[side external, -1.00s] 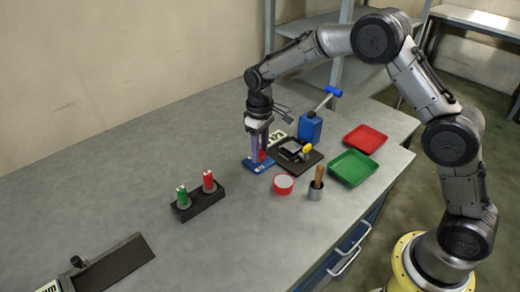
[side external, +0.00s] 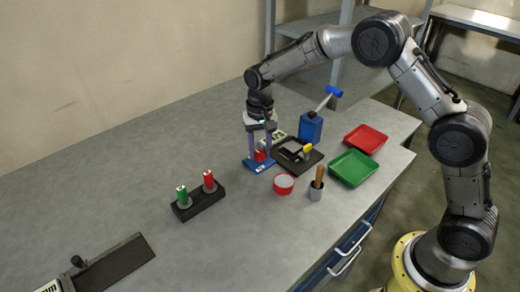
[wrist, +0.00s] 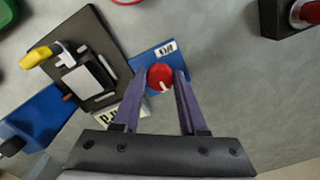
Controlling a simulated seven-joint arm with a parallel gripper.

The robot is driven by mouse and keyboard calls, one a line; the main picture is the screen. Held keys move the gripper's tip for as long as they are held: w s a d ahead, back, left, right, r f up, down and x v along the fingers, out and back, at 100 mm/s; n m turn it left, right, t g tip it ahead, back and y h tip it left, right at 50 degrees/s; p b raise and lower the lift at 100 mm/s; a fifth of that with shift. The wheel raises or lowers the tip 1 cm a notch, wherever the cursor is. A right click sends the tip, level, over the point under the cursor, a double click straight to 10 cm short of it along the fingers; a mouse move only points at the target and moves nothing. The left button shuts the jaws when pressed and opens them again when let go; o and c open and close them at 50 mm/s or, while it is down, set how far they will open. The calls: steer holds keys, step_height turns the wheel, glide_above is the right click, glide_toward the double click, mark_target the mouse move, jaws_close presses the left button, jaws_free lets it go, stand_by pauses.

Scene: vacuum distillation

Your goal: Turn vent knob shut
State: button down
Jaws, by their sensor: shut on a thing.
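The vent knob (wrist: 160,77) is a round red knob with a white pointer line, on a blue base plate (wrist: 147,60) with a small white label. In the wrist view the pointer runs from the knob's middle toward its lower edge. My gripper (wrist: 164,78) points down over the plate, with its two purple fingers on either side of the knob, shut on it. In the side view my gripper (side external: 260,157) stands over the blue plate (side external: 258,165), and the red knob (side external: 260,155) shows between the fingers.
A black board (side external: 288,158) with a yellow-handled device lies close by on the right.

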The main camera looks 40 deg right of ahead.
mark_target(260, 153)
steer(key=shift+r+m, duration=0.1)
steer(key=shift+m, duration=0.3)
steer(key=shift+c, duration=2.2)
jaws_free()
step_height(260, 153, up, 14)
